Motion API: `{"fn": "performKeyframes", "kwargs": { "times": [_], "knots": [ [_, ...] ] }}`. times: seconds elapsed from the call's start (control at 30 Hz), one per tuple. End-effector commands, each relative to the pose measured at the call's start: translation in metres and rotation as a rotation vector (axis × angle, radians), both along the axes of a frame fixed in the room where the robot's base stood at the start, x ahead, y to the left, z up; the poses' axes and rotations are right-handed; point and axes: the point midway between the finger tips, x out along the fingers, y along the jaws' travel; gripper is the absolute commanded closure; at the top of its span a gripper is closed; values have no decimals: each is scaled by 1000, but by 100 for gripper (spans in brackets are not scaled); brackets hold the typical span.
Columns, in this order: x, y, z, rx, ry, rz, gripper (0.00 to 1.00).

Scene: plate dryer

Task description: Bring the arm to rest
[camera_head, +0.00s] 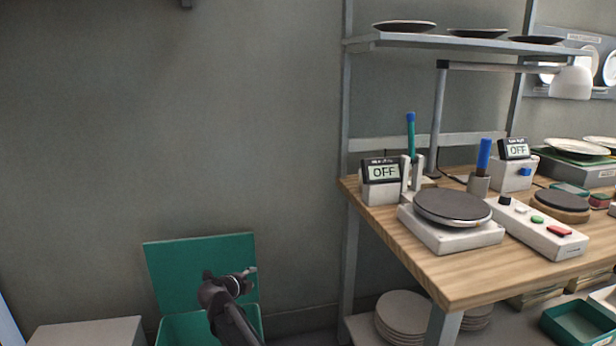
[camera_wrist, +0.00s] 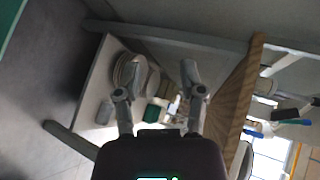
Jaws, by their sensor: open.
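My gripper (camera_head: 242,281) is low at the left of the workbench in the head view, in front of the raised green lid (camera_head: 195,262) of a green bin (camera_head: 183,329). In the wrist view the two fingers of my gripper (camera_wrist: 156,82) stand apart with nothing between them. Beyond them the wrist view shows the bench's wooden edge (camera_wrist: 238,95) and a stack of plates (camera_wrist: 130,72) on the lower shelf, seen turned on its side. My arm is clear of the bench in the head view.
A wooden bench (camera_head: 460,285) at right carries a hotplate-like device (camera_head: 452,207), a switch box (camera_head: 540,228) and displays reading OFF (camera_head: 383,172). Dark plates (camera_head: 404,27) lie on the upper shelf. A grey box (camera_head: 88,332) stands left of the bin. The wall area above my arm is bare.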

Motion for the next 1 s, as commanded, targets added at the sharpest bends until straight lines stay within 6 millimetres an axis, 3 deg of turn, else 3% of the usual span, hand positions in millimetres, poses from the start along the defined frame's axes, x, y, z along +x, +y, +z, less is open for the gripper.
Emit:
{"fn": "performKeyframes", "kwargs": {
  "times": [0.27,0.63,0.83,1.0],
  "knots": [
    [16,-18,24,-50,-126,93,48],
    [34,-43,75,-250,-384,426,48],
    [27,-50,83,-389,-440,643,48],
    [14,-57,75,-509,-429,833,48]
  ]
}}
